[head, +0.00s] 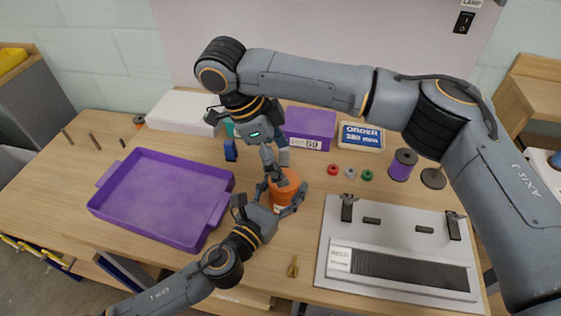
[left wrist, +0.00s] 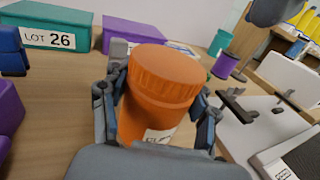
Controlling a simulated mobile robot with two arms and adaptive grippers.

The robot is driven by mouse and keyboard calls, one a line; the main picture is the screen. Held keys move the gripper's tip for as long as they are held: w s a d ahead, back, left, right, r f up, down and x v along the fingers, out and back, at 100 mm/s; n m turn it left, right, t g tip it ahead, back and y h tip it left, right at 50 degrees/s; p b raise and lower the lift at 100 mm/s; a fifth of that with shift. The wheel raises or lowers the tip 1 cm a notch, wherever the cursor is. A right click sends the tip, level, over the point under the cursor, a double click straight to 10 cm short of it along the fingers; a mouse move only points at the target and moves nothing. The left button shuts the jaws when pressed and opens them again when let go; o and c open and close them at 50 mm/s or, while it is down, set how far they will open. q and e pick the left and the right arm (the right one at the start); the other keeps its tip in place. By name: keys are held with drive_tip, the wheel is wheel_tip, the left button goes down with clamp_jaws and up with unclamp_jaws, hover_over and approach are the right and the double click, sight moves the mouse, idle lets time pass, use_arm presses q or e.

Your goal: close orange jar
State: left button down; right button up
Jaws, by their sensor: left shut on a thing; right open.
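The orange jar (head: 284,192) stands on the table right of the purple tray. My left gripper (head: 277,200) is shut around its body from the front. In the left wrist view the jar (left wrist: 148,122) sits between the two fingers, and its ribbed orange lid (left wrist: 166,72) rests on top. Whether the lid is tight cannot be told. My right gripper (head: 275,165) is open, pointing down just above the jar, and hides part of the jar's top in the head view. I cannot tell whether its fingers touch the lid.
A purple tray (head: 222,208) lies left of the jar, and a grey-white device (head: 330,262) lies to the right. Behind are a purple lot box (head: 310,122), a white-and-blue order box (head: 361,136), small coloured rings and a purple spool (head: 402,165). A brass piece (head: 293,267) lies in front.

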drive_tip(key=shift+c, duration=0.4)
drive_tip(key=n, duration=0.5)
drive_tip(key=shift+d+r+n+y, duration=0.1)
drive_tip(key=shift+n+y, duration=0.2)
drive_tip(key=n, duration=0.5)
drive_tip(key=shift+r+n+y, duration=0.1)
drive_tip(key=shift+n+y, duration=0.2)
drive_tip(key=n, duration=0.3)
drive_tip(key=shift+r+n, duration=0.15)
drive_tip(key=shift+n, duration=0.25)
drive_tip(key=n+y, duration=0.1)
drive_tip(key=n, duration=0.4)
drive_tip(key=shift+d+r+n, duration=0.1)
drive_tip(key=shift+r+n, duration=0.05)
drive_tip(key=shift+n, duration=0.15)
drive_tip(key=n, duration=0.5)
drive_tip(key=shift+r+n+y, duration=0.25)
drive_tip(key=shift+n+y, duration=0.05)
drive_tip(key=n, duration=0.5)
drive_tip(key=shift+d+r+n+y, duration=0.1)
drive_tip(key=shift+r+n+y, duration=0.1)
drive_tip(key=shift+n+y, duration=0.1)
drive_tip(key=n, duration=0.5)
drive_tip(key=shift+r+n+y, duration=0.3)
drive_tip(key=n, duration=0.5)
drive_tip(key=shift+d+r+y, duration=0.1)
drive_tip(key=shift+r+y, duration=0.15)
drive_tip(key=shift+y, duration=0.05)
